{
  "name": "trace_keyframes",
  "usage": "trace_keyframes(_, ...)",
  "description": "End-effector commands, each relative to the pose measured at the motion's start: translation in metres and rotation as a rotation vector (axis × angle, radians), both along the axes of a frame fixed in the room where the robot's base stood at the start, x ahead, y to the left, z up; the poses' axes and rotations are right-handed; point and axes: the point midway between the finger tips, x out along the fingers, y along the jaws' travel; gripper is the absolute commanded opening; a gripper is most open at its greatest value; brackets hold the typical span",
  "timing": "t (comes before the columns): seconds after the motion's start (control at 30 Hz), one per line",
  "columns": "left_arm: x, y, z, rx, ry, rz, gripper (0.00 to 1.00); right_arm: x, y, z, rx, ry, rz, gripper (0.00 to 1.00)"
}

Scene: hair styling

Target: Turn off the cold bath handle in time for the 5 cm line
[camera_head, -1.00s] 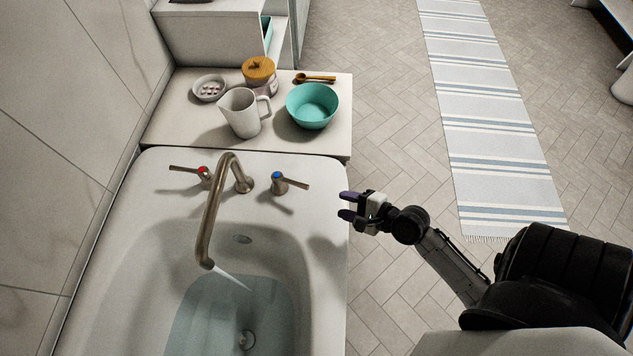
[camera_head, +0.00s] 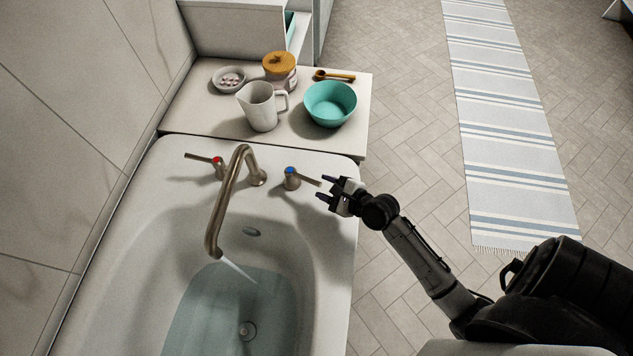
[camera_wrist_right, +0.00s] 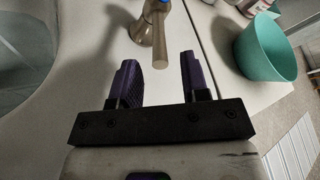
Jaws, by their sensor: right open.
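The cold handle (camera_head: 292,178), with a blue cap, stands on the bath rim right of the spout, its lever pointing right. The hot handle (camera_head: 218,165), with a red cap, is left of the spout. Water runs from the bronze spout (camera_head: 222,215) into the bath (camera_head: 120,235), where shallow water (camera_head: 205,315) covers the bottom. I cannot make out a 5 cm line. My right gripper (camera_head: 324,188) is open at the lever's tip. In the right wrist view the lever (camera_wrist_right: 159,50) lies ahead, between the lines of the open fingers (camera_wrist_right: 160,82). My left gripper is not in view.
A ledge (camera_head: 200,118) behind the taps holds a white pitcher (camera_head: 261,106), a teal bowl (camera_head: 331,104), a jar with an orange lid (camera_head: 279,66), a small dish (camera_head: 229,79) and a wooden scoop (camera_head: 334,75). Open floor lies to the right, with a striped rug (camera_head: 510,130).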

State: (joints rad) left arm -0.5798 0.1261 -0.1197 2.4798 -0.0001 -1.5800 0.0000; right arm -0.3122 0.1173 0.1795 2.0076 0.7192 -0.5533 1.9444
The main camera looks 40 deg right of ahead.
Motion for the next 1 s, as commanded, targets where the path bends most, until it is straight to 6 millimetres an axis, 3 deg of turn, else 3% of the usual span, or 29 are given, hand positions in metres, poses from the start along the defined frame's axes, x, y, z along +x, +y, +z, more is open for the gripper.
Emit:
trace_keyframes(0.3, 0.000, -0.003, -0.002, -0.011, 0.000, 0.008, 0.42, 0.029, 0.005, -0.010, -0.001, 0.000, 0.000, 0.42)
trace_keyframes(0.7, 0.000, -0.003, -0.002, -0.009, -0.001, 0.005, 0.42, 0.033, 0.006, -0.011, -0.001, 0.000, 0.001, 0.42)
trace_keyframes(1.0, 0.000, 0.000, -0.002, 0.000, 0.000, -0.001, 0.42, 0.033, 0.006, -0.011, -0.001, 0.000, 0.001, 0.15)
